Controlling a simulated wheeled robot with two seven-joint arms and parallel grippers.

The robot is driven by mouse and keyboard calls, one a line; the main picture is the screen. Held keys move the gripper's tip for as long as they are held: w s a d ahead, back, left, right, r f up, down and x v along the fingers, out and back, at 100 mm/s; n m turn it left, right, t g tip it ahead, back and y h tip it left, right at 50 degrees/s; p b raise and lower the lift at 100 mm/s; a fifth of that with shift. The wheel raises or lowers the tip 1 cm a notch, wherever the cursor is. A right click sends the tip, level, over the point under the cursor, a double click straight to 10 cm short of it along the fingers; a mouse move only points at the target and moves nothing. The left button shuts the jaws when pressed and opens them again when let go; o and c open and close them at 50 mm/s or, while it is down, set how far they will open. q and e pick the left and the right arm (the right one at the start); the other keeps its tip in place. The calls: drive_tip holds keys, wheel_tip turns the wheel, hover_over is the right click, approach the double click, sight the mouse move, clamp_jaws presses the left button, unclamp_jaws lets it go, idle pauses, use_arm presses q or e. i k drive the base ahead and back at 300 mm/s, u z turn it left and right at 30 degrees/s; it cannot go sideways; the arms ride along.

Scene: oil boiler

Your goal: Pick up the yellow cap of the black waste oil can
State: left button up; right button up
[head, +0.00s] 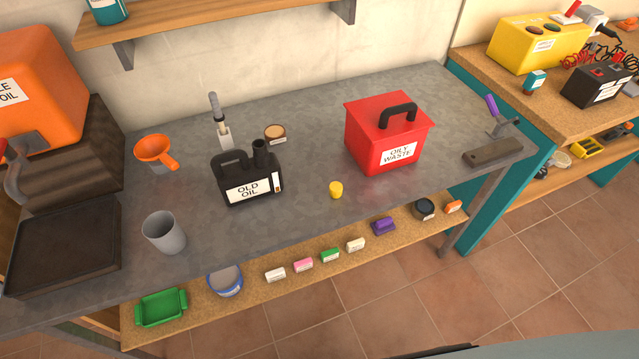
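The black oil can (249,182) labelled "OLD OIL" stands upright on the grey bench top. No cap shows on its spout (260,147). A small yellow cap (336,190) sits apart on the bench top, to the right of the can and in front of the red bin. Neither of my grippers is in the head view.
A red "OILY WASTE" bin (386,134) stands behind and right of the cap. An orange funnel (155,151), a grey cup (164,233) and a dark tray (66,245) are on the left. The bench top (300,212) around the cap is clear. A lower shelf (317,266) holds small items.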

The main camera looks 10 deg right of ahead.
sight(335, 188)
drive_tip(key=u, duration=2.95)
drive_tip(key=k, duration=0.85)
drive_tip(key=z, duration=1.45)
